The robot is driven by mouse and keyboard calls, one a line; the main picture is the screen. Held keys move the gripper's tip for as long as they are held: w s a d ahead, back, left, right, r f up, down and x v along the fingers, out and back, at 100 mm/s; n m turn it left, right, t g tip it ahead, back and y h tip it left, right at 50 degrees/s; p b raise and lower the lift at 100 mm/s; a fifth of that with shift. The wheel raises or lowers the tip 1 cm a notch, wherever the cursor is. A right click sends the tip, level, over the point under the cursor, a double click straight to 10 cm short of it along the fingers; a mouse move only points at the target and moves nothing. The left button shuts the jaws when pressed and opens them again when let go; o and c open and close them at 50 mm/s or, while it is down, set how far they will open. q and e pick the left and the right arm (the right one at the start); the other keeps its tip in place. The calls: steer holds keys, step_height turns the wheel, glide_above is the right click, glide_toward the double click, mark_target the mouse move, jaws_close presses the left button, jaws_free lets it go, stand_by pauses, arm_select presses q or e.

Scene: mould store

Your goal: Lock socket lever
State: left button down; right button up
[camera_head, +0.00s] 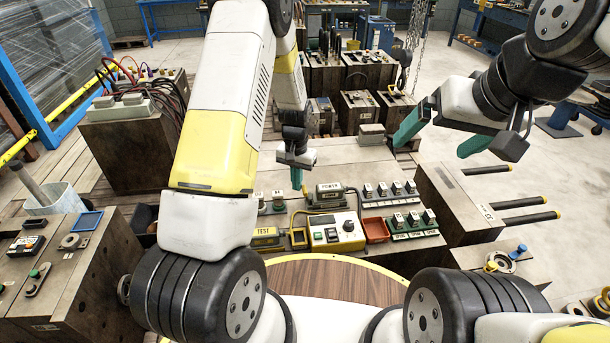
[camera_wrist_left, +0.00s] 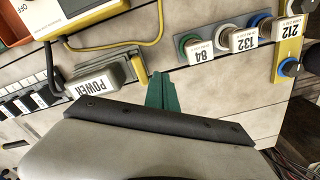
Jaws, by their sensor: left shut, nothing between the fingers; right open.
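A grey block labelled POWER (camera_head: 328,189) sits on the bench top in the head view, with a dark cable at its right end. My left gripper (camera_head: 297,180), teal-fingered, is shut and empty, just left of the block and above the bench. In the wrist view its fingers (camera_wrist_left: 162,92) are together beside the yellow-edged piece. My right gripper (camera_head: 443,134) is open and empty, up at the right.
A yellow-and-white control box (camera_head: 335,232) stands in front of the block, with a yellow TEST block (camera_head: 264,236) to its left and a red tray (camera_head: 375,230) to its right. Labelled plugs (camera_wrist_left: 243,39) stand near the left gripper.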

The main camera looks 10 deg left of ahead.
arm_select(q)
steer(key=shift+w+d+r, duration=0.2)
steer(key=shift+d, duration=0.15)
steer(key=shift+s+a+r, duration=0.2)
steer(key=shift+a, duration=0.4)
step_height(320, 180, up, 7)
stand_by(0.6)
steer(key=s+r+t, duration=0.1)
steer(key=s+r, duration=0.2)
steer(key=r, duration=0.3)
steer(key=s+r+n+t+h, duration=0.1)
steer(key=s+r, duration=0.1)
steer(key=r, duration=0.4)
steer(key=s+r+t, duration=0.1)
steer(key=s+r, duration=0.2)
steer(key=r, duration=0.3)
steer(key=s+r+t, duration=0.1)
steer(key=s+r, duration=0.3)
steer(key=s, duration=0.4)
steer(key=s+r+n+t+h, duration=0.1)
steer(key=s+r+t, duration=0.1)
steer(key=s+r, duration=0.3)
steer(key=shift+s+a, duration=0.35)
steer(key=shift+s, duration=1.7)
